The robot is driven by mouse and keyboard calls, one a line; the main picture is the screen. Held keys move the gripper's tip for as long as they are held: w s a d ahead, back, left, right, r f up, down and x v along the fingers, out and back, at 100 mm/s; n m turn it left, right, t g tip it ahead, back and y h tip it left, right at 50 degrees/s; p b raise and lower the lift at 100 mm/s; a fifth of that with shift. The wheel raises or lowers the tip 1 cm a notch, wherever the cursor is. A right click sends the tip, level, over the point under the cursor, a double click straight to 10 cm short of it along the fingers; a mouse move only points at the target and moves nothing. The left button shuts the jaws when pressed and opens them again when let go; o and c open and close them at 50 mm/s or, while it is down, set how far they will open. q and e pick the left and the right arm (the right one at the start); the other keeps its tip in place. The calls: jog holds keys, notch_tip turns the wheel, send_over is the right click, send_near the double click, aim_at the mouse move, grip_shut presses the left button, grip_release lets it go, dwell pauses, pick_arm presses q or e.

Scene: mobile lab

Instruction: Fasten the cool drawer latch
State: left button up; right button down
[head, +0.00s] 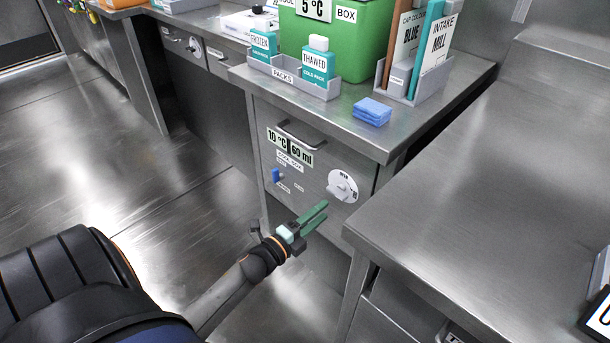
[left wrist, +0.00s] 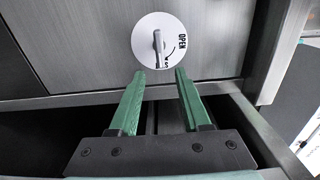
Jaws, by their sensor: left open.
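The cool drawer (head: 318,180) is a steel front below the counter, with a bar handle (head: 300,139) and a "10 °C 60 ml" label. Its latch (head: 342,186) is a white round dial on the right of the front. In the left wrist view the dial (left wrist: 159,41) has a grey knob standing roughly upright, with "OPEN" and a curved arrow to its right. My left gripper (head: 319,216) has green fingers, is open and empty, and is just below the dial. In the left wrist view its fingertips (left wrist: 160,75) straddle the line under the knob, apart from it. My right gripper is out of view.
A blue tab (head: 276,175) is on the drawer front's left. Above stand a pack tray (head: 283,77), a green box (head: 345,45) and a blue sponge-like block (head: 372,111). A steel counter (head: 490,190) juts out on the right. Floor at left is clear.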

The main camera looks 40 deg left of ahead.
pick_arm(q)
jog(key=shift+s+a+p, duration=0.2)
jog(key=shift+s+p, duration=0.15)
jog(key=shift+s, duration=2.35)
jog(key=shift+s, duration=0.1)
